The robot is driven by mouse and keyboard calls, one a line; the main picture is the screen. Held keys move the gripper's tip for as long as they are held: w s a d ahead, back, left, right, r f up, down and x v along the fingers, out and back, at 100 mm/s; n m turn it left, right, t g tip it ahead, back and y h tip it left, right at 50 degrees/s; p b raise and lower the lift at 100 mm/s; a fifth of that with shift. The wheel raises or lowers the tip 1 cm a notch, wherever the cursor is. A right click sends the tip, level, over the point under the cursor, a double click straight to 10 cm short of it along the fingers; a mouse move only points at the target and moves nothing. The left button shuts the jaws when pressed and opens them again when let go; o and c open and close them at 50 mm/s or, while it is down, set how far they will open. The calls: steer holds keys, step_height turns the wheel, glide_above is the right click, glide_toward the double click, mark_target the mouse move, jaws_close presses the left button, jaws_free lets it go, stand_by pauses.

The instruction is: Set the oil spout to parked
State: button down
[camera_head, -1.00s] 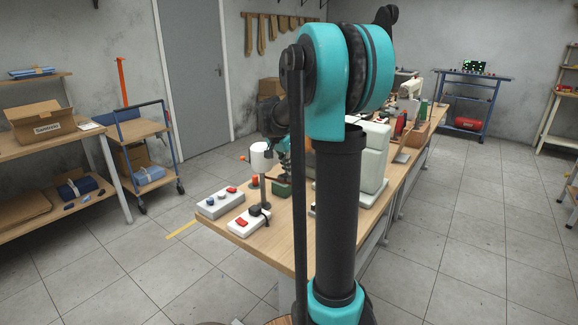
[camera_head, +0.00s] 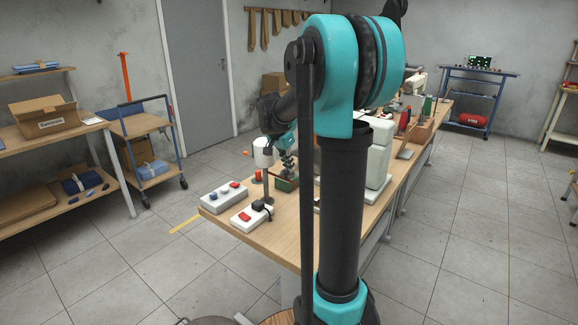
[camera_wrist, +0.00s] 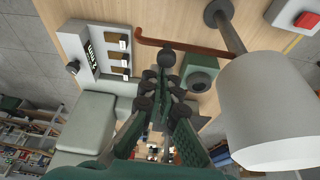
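A brown curved tube (camera_wrist: 172,45), which looks like the oil spout, lies across the bench in the wrist view. Its right end reaches a green block with a round collar (camera_wrist: 200,72); the green block also shows in the head view (camera_head: 286,184). My gripper (camera_wrist: 174,62) points down over the bench, its green fingers close together and their tips overlapping the area just below the tube. Whether they touch it or hold anything cannot be told. In the head view my gripper (camera_head: 287,165) is just above the green block.
A white cylinder on a post (camera_head: 264,152) stands close beside my gripper; it fills the wrist view's right side (camera_wrist: 278,110). A grey button box (camera_head: 222,196) and a white box with a red switch (camera_head: 247,217) sit at the bench's near end. A pale machine (camera_head: 378,160) stands to the right.

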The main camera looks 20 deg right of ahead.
steer(key=w+d, duration=0.2)
steer(key=d, duration=0.2)
steer(key=v, duration=1)
steer(key=shift+a+r, duration=0.3)
steer(key=shift+r, duration=0.05)
steer(key=s+a+f+n+y, duration=0.1)
steer(key=s+f+n, duration=0.3)
steer(key=s+f, duration=0.4)
steer(key=s+a+f+n+t+y, duration=0.1)
steer(key=s+a+f+n, duration=0.2)
steer(key=s+f, duration=0.5)
steer(key=s+a+f+n+t+y, duration=0.1)
steer(key=s+a+f+n, duration=0.3)
steer(key=s+f, duration=0.5)
steer(key=shift+s+n, duration=0.3)
steer(key=shift+s, duration=0.95)
